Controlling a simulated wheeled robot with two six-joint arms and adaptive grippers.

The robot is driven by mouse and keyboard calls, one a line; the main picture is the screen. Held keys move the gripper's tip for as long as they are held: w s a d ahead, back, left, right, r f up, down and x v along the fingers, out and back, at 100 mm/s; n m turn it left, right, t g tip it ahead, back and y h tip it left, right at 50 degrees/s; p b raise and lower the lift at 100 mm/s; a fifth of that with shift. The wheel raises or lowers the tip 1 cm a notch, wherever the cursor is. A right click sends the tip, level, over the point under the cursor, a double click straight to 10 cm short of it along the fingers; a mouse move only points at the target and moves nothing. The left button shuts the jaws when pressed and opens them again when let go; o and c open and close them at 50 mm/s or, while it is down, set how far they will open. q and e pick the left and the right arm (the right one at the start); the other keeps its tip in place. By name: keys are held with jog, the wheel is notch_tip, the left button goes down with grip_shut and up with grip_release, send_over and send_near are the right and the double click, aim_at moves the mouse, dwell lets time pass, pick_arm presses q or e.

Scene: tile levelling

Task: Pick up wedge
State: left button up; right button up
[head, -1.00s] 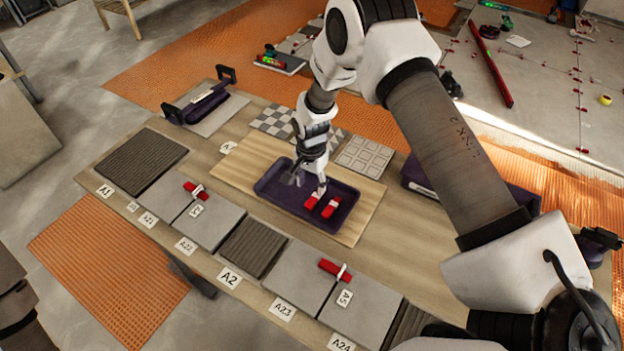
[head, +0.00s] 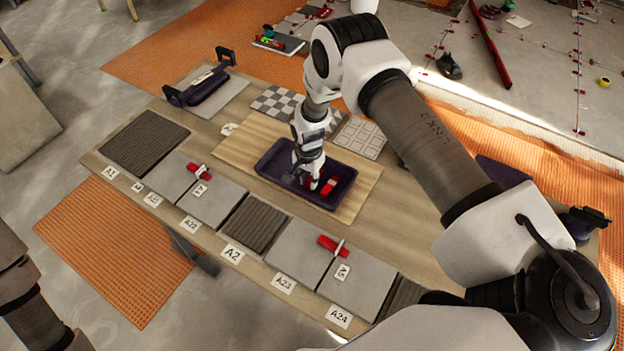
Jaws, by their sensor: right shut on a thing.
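Two red wedges lie in the dark purple tray (head: 268,163) on the wooden board. One red wedge (head: 330,186) shows to the right of my right gripper's fingers. My right gripper (head: 309,184) is down in the tray, shut on the other red wedge (head: 313,183), which its fingers partly hide. My left gripper is out of view; only part of my left arm shows at the lower left edge.
Grey tiles with red wedges in white clips (head: 198,172), (head: 331,244) line the table's front, beside labels such as A2 (head: 232,254). Patterned tiles (head: 359,137) lie behind the tray.

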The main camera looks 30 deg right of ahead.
aim_at(308, 183)
jog(key=shift+r+b, duration=0.4)
jog(key=shift+r, duration=0.15)
notch_tip(308, 183, up, 2)
jog(key=shift+a+r+b, duration=0.1)
jog(key=shift+a+b, duration=0.05)
jog(key=shift+b, duration=0.4)
jog(key=s+a+b, duration=0.1)
jog(key=s+a, duration=0.1)
jog(key=a, duration=0.2)
jog(key=s+a+r+b, duration=0.1)
jog(key=s+a, duration=0.2)
jog(key=a, duration=0.2)
jog(key=s+a+b, duration=0.1)
jog(key=s+a, duration=0.2)
jog(key=a, duration=0.1)
jog(key=shift+a+r, duration=0.25)
jog(key=shift+r, duration=0.05)
